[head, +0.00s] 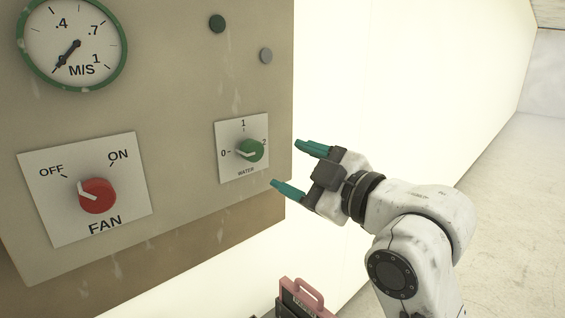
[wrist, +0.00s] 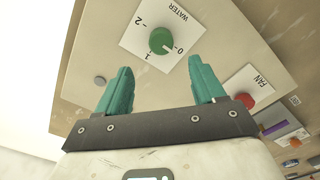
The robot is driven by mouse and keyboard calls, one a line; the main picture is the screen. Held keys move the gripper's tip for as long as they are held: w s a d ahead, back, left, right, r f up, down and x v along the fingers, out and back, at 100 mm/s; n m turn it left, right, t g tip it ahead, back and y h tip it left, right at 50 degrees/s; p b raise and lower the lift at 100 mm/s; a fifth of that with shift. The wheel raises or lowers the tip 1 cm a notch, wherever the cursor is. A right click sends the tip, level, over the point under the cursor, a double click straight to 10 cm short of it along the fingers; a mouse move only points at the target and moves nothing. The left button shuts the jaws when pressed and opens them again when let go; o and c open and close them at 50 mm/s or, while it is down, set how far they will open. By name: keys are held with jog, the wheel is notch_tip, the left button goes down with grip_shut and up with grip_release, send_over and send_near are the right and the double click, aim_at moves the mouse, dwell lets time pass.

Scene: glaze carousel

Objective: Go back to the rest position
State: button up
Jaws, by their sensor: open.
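My gripper (head: 286,163) is open and empty, with teal fingers, just right of the green WATER knob (head: 254,150) and apart from it in the head view. The WATER knob sits on a white plate marked 0, 1, 2, and its white pointer is at 0. In the wrist view the WATER knob (wrist: 162,41) shows ahead, between and beyond the open fingers (wrist: 160,66). The red FAN knob (head: 98,195) has its white pointer toward OFF. It also shows in the wrist view (wrist: 243,101), beyond the right finger.
The beige panel (head: 170,95) carries a green-rimmed M/S gauge (head: 72,44), its needle at lower left, a dark green lamp (head: 217,23) and a grey lamp (head: 265,55). A pink-handled object (head: 303,297) stands low at the bottom. The floor at right (head: 515,200) is clear.

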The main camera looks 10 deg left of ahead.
jog(key=shift+s+d, duration=0.1)
jog(key=shift+d, duration=0.05)
jog(key=s+d+f+m+g+h+p, duration=0.1)
jog(key=s+d+f+m+h+p, duration=0.15)
jog(key=d+f+m, duration=0.4)
jog(key=s+d+f+m+g+h+p, duration=0.1)
jog(key=s+d+f+h+p, duration=0.15)
jog(key=f, duration=0.75)
jog(key=s+d+f+m+g+h+p, duration=0.1)
jog(key=s+d+f+m+h+p, duration=0.2)
jog(key=d+f, duration=0.4)
jog(key=s+d+f+m+g+h+p, duration=0.1)
jog(key=s+d+f+m+g+h, duration=0.1)
jog(key=s, duration=0.8)
jog(key=s+d+f+m+g+h+p, duration=0.1)
jog(key=s+d+f+m+g+h, duration=0.1)
jog(key=s+d+f, duration=0.5)
jog(key=s+d+f+m+g+h+p, duration=0.1)
jog(key=s+d+f+m+g, duration=0.2)
jog(key=s, duration=0.9)
jog(key=shift+s+d+f+m+g+h, duration=0.4)
jog(key=shift+d+f+m, duration=0.3)
jog(key=shift+d+m, duration=0.35)
